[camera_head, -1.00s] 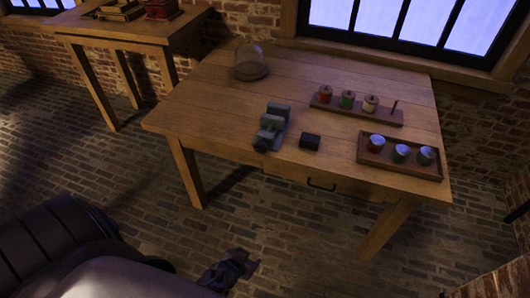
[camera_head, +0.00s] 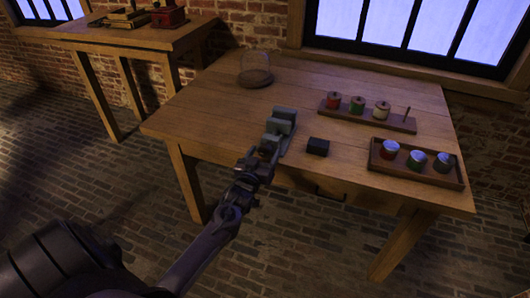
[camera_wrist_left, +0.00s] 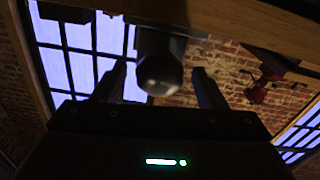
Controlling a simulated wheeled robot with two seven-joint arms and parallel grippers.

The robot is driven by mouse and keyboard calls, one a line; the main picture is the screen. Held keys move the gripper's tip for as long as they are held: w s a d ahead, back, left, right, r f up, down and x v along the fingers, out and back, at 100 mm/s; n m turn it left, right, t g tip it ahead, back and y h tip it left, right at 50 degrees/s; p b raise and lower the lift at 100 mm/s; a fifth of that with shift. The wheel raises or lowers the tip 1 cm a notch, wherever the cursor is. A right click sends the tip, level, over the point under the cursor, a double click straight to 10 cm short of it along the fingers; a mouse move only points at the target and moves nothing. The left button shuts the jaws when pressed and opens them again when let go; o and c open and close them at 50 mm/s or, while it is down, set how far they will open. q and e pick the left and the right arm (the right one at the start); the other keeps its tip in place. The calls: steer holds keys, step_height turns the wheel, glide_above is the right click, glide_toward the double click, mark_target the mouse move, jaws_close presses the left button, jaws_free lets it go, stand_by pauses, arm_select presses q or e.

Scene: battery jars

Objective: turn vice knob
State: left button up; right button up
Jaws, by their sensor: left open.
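The grey vice (camera_head: 282,122) stands at the front edge of the wooden table (camera_head: 205,112). Its dark round knob (camera_wrist_left: 160,72) shows in the left wrist view, between my two fingers. My left gripper (camera_head: 261,160) is open at the front of the vice. In the head view it covers the knob. In the left wrist view the fingers (camera_wrist_left: 159,80) stand apart on either side of the knob, and I cannot tell whether either touches it. My right gripper is not in view.
A small black block (camera_head: 318,147) lies right of the vice. A tray of jars (camera_head: 455,183) and a rack with coloured spools (camera_head: 395,120) stand further right. A glass dome (camera_head: 255,68) stands at the back. The table's left part is clear.

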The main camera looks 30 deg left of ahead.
arm_select(q)
steer(key=shift+w+a, duration=0.15)
steer(key=shift+w, duration=0.5)
steer(key=c, duration=1)
steer(key=shift+m, duration=0.7)
steer(key=o, duration=1)
